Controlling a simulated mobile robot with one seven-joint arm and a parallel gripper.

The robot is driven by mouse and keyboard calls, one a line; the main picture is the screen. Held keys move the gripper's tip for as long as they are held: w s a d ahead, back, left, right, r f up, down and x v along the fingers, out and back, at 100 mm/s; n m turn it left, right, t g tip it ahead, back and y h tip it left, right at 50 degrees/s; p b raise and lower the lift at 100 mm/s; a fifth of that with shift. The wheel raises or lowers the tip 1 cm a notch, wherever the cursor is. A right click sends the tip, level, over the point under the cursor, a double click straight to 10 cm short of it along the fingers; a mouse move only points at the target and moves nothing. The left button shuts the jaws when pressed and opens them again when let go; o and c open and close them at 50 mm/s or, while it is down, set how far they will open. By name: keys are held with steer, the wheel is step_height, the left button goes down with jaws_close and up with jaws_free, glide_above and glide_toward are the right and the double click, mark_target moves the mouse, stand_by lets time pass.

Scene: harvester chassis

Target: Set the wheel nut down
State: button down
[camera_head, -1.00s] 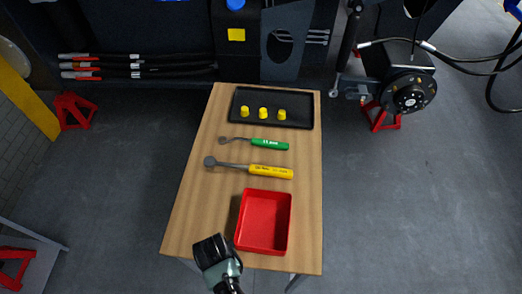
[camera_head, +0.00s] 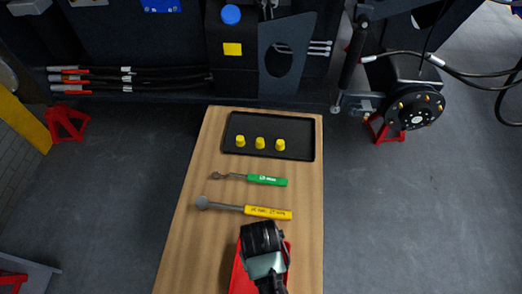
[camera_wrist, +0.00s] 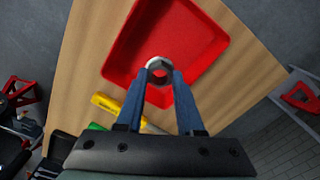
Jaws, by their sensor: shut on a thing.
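The wheel nut (camera_wrist: 159,72) is a small silvery hex nut with a dark hole. In the wrist view my gripper (camera_wrist: 159,80) is shut on it, with a blue finger on either side. The nut is over the inside of the red tray (camera_wrist: 118,57), and its height above the tray floor is hard to tell. In the head view my gripper (camera_head: 262,238) is over the red tray (camera_head: 240,278) at the front of the wooden table and covers part of it. The nut is hidden in the head view.
A yellow-handled wrench (camera_head: 266,212) and a green-handled wrench (camera_head: 266,180) lie on the wooden table (camera_head: 190,240) behind the red tray. A black tray (camera_head: 300,147) with three yellow caps (camera_head: 260,143) is at the back. A wheel hub (camera_head: 416,108) is at the right.

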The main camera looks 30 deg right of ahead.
steer(key=f, duration=0.4)
steer(key=shift+s+a, duration=0.2)
steer(key=shift+s, duration=0.1)
steer(key=shift+f, duration=2.4)
steer(key=shift+w+d+f, duration=0.1)
steer(key=shift+f, duration=0.15)
steer(key=c, duration=0.5)
jaws_free()
steer(key=shift+c, duration=0.2)
steer(key=shift+r, duration=0.2)
step_height(320, 180, up, 12)
